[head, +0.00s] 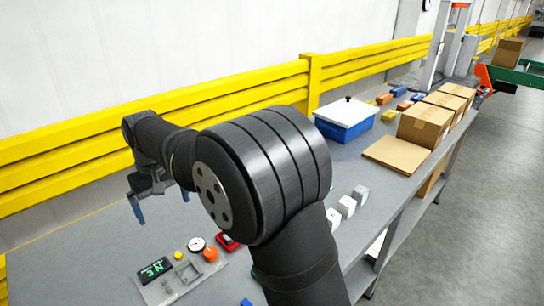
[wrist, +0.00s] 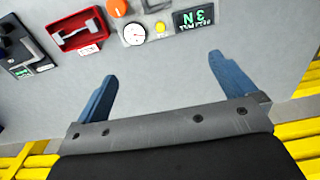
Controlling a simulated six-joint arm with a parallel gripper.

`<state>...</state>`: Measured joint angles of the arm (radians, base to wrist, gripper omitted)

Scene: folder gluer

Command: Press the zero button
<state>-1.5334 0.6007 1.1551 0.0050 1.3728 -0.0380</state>
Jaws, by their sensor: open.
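A small yellow button (head: 178,254) sits beside a dark display (head: 155,270) with green characters on the grey table; I see no readable "zero" label. In the wrist view the yellow button (wrist: 160,28) lies between a white dial (wrist: 133,34) and the display (wrist: 193,18). My gripper (head: 160,203) is open, with two blue fingers and nothing between them. In the wrist view my gripper (wrist: 162,67) shows bare table between its fingers, and the yellow button lies beyond the fingertips, apart from them.
An orange knob (head: 210,253) and a red device (head: 230,242) stand close to the dial. A grey bracket (head: 188,272) lies by the display. White blocks (head: 346,206), a blue bin (head: 345,125) and cartons (head: 425,123) stand farther right. A yellow rail (head: 60,165) runs behind the table.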

